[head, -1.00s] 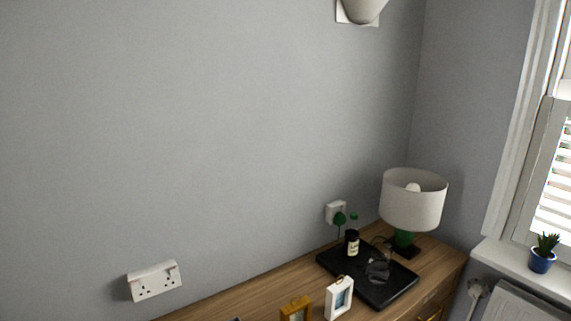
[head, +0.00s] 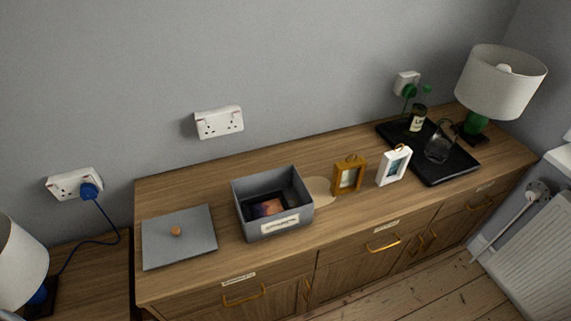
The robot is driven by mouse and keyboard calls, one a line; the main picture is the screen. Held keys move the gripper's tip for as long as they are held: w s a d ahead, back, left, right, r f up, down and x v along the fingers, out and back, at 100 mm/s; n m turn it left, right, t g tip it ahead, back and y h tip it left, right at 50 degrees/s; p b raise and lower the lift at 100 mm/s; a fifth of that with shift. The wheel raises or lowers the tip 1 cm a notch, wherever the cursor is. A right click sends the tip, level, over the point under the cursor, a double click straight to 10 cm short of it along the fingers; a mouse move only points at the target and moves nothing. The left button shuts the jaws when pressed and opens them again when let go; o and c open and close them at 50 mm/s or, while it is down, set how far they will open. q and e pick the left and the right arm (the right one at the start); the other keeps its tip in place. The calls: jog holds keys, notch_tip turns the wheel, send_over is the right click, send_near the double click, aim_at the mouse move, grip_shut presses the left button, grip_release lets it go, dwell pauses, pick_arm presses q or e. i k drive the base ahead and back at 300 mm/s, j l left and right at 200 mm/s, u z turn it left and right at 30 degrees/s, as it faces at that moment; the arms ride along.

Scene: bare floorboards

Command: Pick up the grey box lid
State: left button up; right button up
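The grey box lid (head: 197,247) lies flat on the left end of the wooden sideboard top. It is a thin square panel with a small round orange-brown knob (head: 176,231) near its middle. The open grey box (head: 285,226) stands to the right of the lid, apart from it. The box has a pale label on its front, and a dark item with a colourful picture lies inside. Neither of my grippers shows in the head view.
The sideboard (head: 235,165) also bears a brown frame (head: 348,176), a white frame (head: 393,166), a black tray (head: 450,174) with a bottle and glass jug, and a lamp (head: 500,82). Another lamp (head: 17,262) stands at far left. The sideboard top around the lid is clear.

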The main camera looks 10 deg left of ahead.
aim_at(172, 238)
jog(key=u, duration=1.4)
